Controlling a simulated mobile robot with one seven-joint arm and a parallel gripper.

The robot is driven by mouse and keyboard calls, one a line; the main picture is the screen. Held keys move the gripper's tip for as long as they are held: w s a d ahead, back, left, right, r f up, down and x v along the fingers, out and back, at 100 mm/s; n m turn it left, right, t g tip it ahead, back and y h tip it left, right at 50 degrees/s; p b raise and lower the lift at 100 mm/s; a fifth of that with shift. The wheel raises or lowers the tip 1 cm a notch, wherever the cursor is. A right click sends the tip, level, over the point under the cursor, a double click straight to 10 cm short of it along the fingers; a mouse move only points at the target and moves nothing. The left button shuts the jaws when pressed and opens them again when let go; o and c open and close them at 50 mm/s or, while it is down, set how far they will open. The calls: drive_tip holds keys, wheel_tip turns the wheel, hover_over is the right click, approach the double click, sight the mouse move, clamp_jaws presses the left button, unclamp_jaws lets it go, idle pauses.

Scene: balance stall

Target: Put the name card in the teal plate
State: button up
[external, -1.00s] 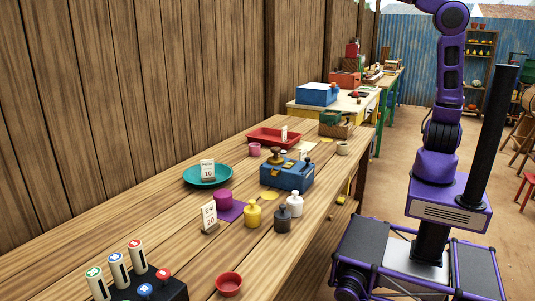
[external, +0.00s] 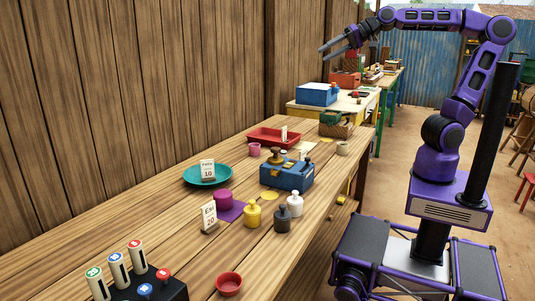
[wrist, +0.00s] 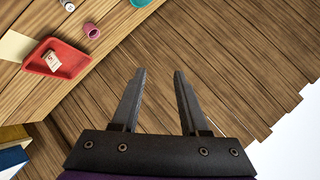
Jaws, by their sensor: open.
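The teal plate (external: 190,176) lies on the long wooden table; a sliver of it shows at the top of the wrist view (wrist: 139,2). A small white card (external: 284,132) stands in the red tray (external: 261,135); the wrist view shows this card (wrist: 52,60) in the tray (wrist: 36,60). Another card (external: 207,169), marked 10, stands at the plate; I cannot tell if it is in it. A third card (external: 209,217), marked 20, stands nearer the camera. Which is the name card is unclear. My gripper (external: 322,52) is open and empty, high above the table's far part.
A blue balance box (external: 287,174), a magenta weight (external: 223,197) and several bottle-shaped weights stand mid-table. A red bowl (external: 229,284) is at the front. A wooden fence (external: 120,90) runs along the left side.

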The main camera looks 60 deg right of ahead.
drive_tip(key=s+f+n+g+h, duration=0.4)
drive_tip(key=s+f+n+g, duration=0.1)
drive_tip(key=s+f, duration=1.2)
drive_tip(key=shift+n+h, duration=0.3)
drive_tip(key=shift+n, duration=0.5)
